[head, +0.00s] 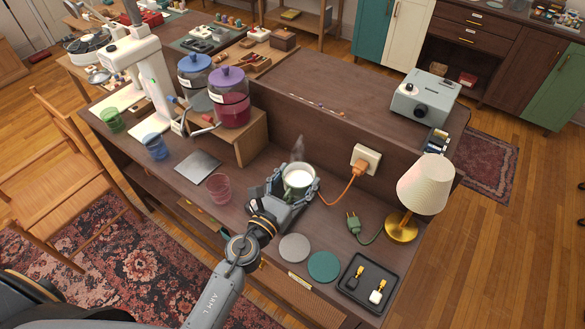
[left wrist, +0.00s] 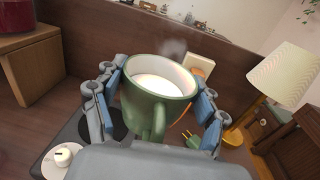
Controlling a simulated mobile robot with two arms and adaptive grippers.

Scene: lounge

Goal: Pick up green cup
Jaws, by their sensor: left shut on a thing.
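The green cup (head: 290,191) is a mug with pale interior, filled with a white, steaming liquid. It stands upright at the middle of the desk in the head view, close to the raised back panel. In the left wrist view the green cup (left wrist: 152,108) fills the centre, its handle facing my wrist. My left gripper (head: 294,186) is shut on it, with blue-grey finger pads on both sides of its body in the left wrist view (left wrist: 165,105). A dark round plate (left wrist: 114,122) shows below the cup; whether the cup touches it I cannot tell. My right gripper is out of view.
A lamp (head: 422,185), a green plug (head: 353,222), a socket (head: 366,158) with an orange cord and a black tray (head: 353,284) are to the right. A pink glass (head: 218,188) and two drink dispensers (head: 230,98) are left. Two round coasters (head: 294,248) lie in front.

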